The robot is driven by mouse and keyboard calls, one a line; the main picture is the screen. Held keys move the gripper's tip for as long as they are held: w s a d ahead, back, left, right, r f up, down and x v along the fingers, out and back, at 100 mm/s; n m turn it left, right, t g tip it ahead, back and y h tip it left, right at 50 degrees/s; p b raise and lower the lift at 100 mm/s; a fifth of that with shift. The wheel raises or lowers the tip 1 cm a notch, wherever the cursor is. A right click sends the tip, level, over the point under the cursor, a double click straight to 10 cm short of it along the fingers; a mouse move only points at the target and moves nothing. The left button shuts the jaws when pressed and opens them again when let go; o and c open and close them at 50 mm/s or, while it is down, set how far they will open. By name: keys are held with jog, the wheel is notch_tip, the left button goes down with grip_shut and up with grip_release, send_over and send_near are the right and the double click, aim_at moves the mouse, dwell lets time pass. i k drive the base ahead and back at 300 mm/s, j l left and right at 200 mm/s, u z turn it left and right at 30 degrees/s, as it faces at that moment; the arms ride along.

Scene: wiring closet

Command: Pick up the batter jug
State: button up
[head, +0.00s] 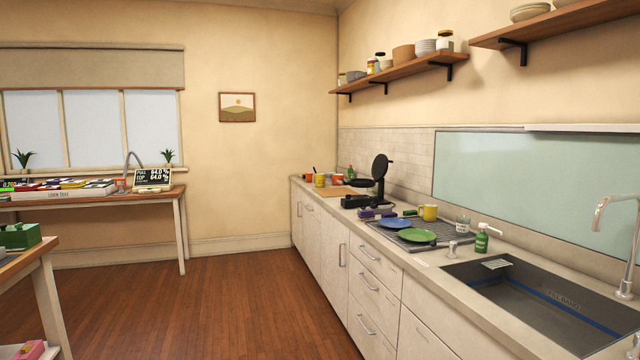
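I cannot pick out a batter jug for certain. At the far end of the counter (440,268) stand a yellow vessel (319,181) and an orange-red vessel (337,179), too small to tell whether either is a jug. A black waffle iron (379,170) with its lid raised stands in front of them. A yellow mug (430,212) stands nearer, behind the drying mat with plates. My gripper is not in view.
A blue plate (395,223) and a green plate (417,235) lie by the sink (535,305). A window table (100,196) and a nearer table (25,257) are on the left. The wooden floor between is clear.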

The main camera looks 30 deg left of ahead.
aim_at(319, 177)
jog(key=i+j+u, duration=0.7)
jog(key=i, duration=0.2)
jog(key=i+u, duration=0.35)
jog(key=i, duration=0.15)
jog(key=i+u, duration=0.15)
jog(key=i, duration=5.45)
